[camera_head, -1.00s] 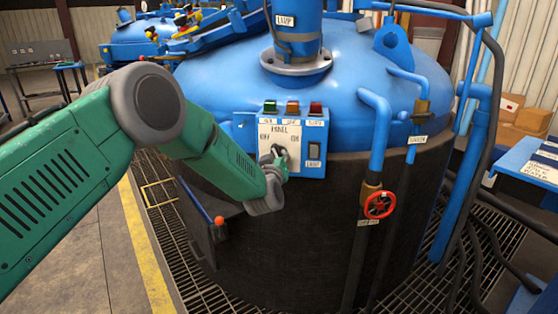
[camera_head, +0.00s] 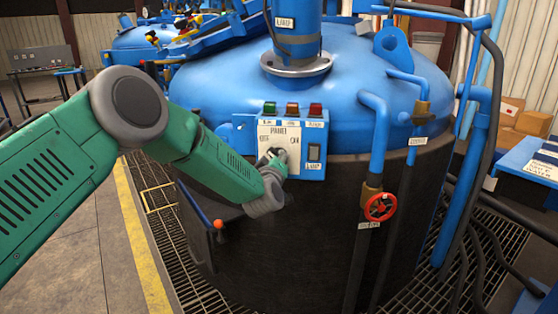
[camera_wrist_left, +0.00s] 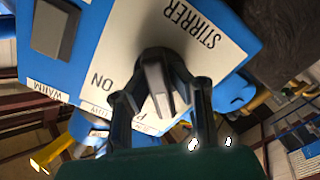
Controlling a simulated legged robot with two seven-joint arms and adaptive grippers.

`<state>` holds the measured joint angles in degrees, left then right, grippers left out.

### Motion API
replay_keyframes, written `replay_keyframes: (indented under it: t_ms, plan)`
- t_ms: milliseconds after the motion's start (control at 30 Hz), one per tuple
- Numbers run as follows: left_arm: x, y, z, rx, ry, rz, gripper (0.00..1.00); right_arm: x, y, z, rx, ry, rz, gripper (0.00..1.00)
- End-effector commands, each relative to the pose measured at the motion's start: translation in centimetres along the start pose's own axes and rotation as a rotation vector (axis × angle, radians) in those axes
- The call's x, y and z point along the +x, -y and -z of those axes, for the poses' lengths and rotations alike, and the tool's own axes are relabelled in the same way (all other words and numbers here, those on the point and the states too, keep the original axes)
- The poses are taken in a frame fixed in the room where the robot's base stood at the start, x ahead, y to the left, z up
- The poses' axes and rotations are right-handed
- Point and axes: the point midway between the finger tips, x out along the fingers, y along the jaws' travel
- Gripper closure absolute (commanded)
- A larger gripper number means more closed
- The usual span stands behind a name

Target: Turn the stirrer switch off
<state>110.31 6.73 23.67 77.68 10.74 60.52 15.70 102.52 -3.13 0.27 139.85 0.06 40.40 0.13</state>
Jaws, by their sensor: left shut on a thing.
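The white control panel (camera_head: 269,131) is on the front of a blue box on the blue vessel, with OFF at left and ON at right. The stirrer switch (camera_wrist_left: 158,82) is a dark rotary knob with a grey ridge on a white plate (camera_wrist_left: 185,28) lettered STIRRER. My left gripper (camera_head: 276,156) reaches the panel from the left and mostly covers the knob. In the left wrist view its two dark fingers (camera_wrist_left: 160,105) are on both sides of the knob, shut on it. The knob's exact setting is hard to tell. My right gripper is not in view.
Green, orange and red lamps (camera_head: 292,109) top the panel, and a dark rocker switch (camera_head: 314,152) is at its right. Blue pipes and a red valve wheel (camera_head: 379,207) stand to the right. A lever with an orange ball (camera_head: 219,223) is below my left wrist.

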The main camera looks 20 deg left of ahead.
Motion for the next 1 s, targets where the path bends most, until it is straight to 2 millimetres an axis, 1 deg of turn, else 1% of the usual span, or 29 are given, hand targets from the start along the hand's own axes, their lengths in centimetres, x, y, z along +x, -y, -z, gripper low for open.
replay_keyframes:
  t_ms: [167,200,233,267,533,667,767,833,1000]
  plan:
    - [0.0,0.2,0.1,-0.003,-0.002,0.004,1.00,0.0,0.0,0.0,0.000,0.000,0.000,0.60]
    - [0.0,0.2,0.1,-0.003,-0.002,0.005,0.82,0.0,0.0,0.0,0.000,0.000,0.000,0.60]
    - [0.0,0.2,0.1,-0.003,-0.002,0.005,0.72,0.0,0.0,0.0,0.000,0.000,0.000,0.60]
    - [0.0,0.2,0.1,-0.003,-0.001,0.004,0.64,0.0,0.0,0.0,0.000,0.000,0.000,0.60]
    - [0.1,0.2,-0.1,-0.001,0.000,0.003,0.64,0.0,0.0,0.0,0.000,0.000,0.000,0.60]
    - [-0.4,0.1,-0.1,-0.001,0.002,0.003,0.64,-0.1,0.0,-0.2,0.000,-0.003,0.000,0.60]
    - [-1.4,0.2,-0.1,0.000,0.003,0.004,0.64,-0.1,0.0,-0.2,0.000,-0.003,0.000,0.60]
    - [-2.5,0.2,0.0,-0.001,0.002,0.004,0.64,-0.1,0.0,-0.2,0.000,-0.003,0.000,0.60]
    - [-6.0,0.2,-0.1,-0.001,0.004,0.004,0.64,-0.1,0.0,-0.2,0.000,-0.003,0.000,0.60]
